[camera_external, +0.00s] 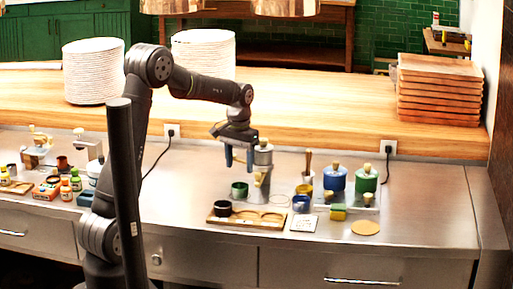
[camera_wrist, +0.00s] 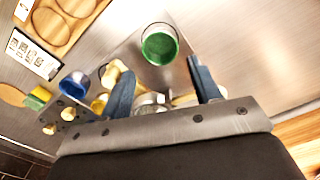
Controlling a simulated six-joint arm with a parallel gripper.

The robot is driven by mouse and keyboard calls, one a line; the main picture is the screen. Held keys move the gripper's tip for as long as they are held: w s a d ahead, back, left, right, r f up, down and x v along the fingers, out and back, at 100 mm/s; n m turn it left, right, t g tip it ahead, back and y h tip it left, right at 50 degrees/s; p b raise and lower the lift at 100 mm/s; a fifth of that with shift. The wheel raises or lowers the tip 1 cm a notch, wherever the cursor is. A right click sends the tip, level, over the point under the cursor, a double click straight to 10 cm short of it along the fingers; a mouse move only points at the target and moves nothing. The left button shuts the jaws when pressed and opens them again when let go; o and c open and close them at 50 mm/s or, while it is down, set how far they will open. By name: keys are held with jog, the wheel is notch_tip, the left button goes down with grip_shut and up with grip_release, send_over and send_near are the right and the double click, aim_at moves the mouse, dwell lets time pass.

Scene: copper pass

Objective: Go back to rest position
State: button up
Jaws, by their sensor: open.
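My gripper (camera_external: 239,160) hangs in the air above the steel counter, jaws pointing down. Its two blue fingers stand apart in the wrist view (camera_wrist: 162,85), with nothing held between them. Below it a green cup (camera_external: 239,190) stands on the counter; in the wrist view the green cup (camera_wrist: 160,45) shows beyond the fingertips, apart from them. A wooden tray with round recesses (camera_external: 250,224) lies in front of the green cup. A dark cup (camera_external: 222,209) sits at the tray's left end.
A metal grinder-like device (camera_external: 263,155) stands close right of my gripper. Blue (camera_external: 335,178) and green canisters (camera_external: 366,179), a blue cup (camera_external: 301,203), a card (camera_external: 304,223) and a round coaster (camera_external: 366,228) lie further right. Bottles and boxes (camera_external: 65,188) crowd the left. The right counter is clear.

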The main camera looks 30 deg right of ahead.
jog(key=s+a+r+m, duration=0.25)
jog(key=s+a, duration=0.25)
jog(key=s, duration=0.7)
jog(key=s+a+r+m, duration=0.1)
jog(key=s+a+m, duration=0.3)
jog(key=s, duration=0.7)
jog(key=shift+n, duration=0.25)
jog(key=w+d+f, duration=0.1)
jog(key=w+f, duration=0.1)
jog(key=w, duration=0.1)
jog(key=w+d+f, duration=0.1)
jog(key=w+f, duration=0.1)
jog(key=w, duration=0.1)
jog(key=w+d+f, duration=0.1)
jog(key=w+f, duration=0.1)
jog(key=w, duration=0.1)
jog(key=f, duration=0.2)
jog(key=w+f, duration=0.1)
jog(key=shift+w+d+f, duration=0.1)
jog(key=shift+d, duration=0.15)
jog(key=shift+f, duration=0.55)
